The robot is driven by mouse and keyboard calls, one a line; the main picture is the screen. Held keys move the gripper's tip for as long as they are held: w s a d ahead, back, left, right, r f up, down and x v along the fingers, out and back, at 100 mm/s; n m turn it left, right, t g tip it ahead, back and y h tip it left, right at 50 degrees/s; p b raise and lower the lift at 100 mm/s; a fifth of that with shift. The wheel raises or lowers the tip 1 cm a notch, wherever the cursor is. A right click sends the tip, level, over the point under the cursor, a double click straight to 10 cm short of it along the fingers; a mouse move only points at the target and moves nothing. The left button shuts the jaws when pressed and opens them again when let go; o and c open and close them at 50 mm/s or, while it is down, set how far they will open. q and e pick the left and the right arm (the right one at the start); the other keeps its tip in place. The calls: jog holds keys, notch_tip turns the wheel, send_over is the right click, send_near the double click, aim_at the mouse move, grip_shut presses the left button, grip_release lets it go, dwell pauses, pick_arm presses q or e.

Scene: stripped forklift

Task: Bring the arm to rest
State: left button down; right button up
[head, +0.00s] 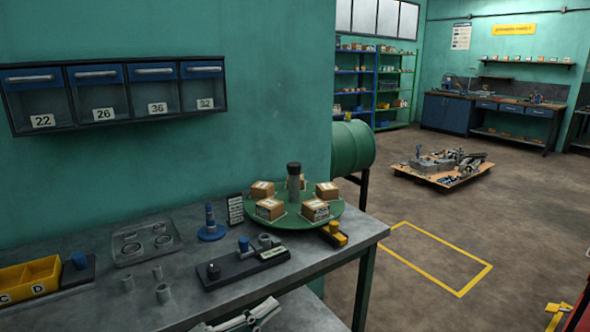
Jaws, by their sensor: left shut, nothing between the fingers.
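My left gripper (268,309) shows at the bottom edge of the head view, in front of the near edge of the grey workbench (330,246). It is light grey, its fingers are shut, and it holds nothing. The rest of my left arm is mostly cut off by the frame. My right gripper is not in view.
On the bench stand a green turntable (290,222) with several small boxes, a black fixture (228,268), a yellow bin (30,278) and a grey tray (146,243). A drawer rack (118,97) hangs above. Open floor (400,300) lies right, with a pallet (440,180) farther back.

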pick_arm(q)
jog(key=s+a+f+n+t+y, duration=0.1)
jog(key=s+a+f+n+y, duration=0.1)
jog(key=a+f+n+y, duration=0.4)
jog(key=s+a+f+n+t+y, duration=0.2)
jog(key=s+a+f+n+y, duration=0.1)
jog(key=f+n, duration=0.65)
jog(key=s+a+f+n+g+y, duration=0.2)
jog(key=s+f+n, duration=0.1)
jog(key=s+f, duration=0.4)
jog(key=s+a+f+n+g+y, duration=0.2)
jog(key=s+a+f+n+g, duration=0.1)
jog(key=s+f, duration=0.5)
notch_tip(320, 180, down, 2)
jog(key=shift+a+f+y, duration=0.2)
jog(key=shift+y, duration=0.2)
